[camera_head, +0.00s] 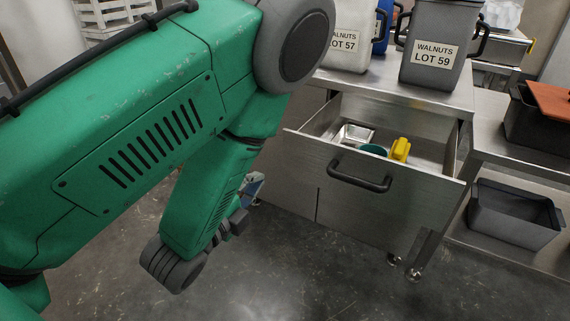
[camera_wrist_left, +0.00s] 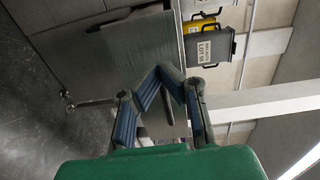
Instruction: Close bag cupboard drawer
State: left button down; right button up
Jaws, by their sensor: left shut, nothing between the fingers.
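The metal cupboard drawer (camera_head: 400,205) stands pulled open in the head view, with a black bar handle (camera_head: 360,177) on its front. Inside lie a small metal pan (camera_head: 354,134), a yellow item (camera_head: 400,149) and a partly hidden teal round thing. My left gripper (camera_head: 252,188) shows only as a small blue part behind my green forearm, left of the drawer front and apart from the handle. In the left wrist view its blue-padded fingers (camera_wrist_left: 163,72) meet at the tips, empty, before a grey metal panel (camera_wrist_left: 135,45). My right gripper is not in view.
A grey walnut bin marked LOT 59 (camera_head: 437,50) and a white one marked LOT 57 (camera_head: 350,35) stand on the steel counter above the drawer. A dark empty tub (camera_head: 512,215) sits on a low shelf at right. The floor (camera_head: 320,275) before the cupboard is clear.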

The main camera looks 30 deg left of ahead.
pick_arm(q)
jog(key=p, duration=1)
send_near(294, 142)
jog(key=w+b, duration=0.2)
jog(key=w, duration=0.5)
jog(key=shift+f+b, duration=0.15)
jog(key=shift+b, duration=0.2)
jog(key=shift+w, duration=0.5)
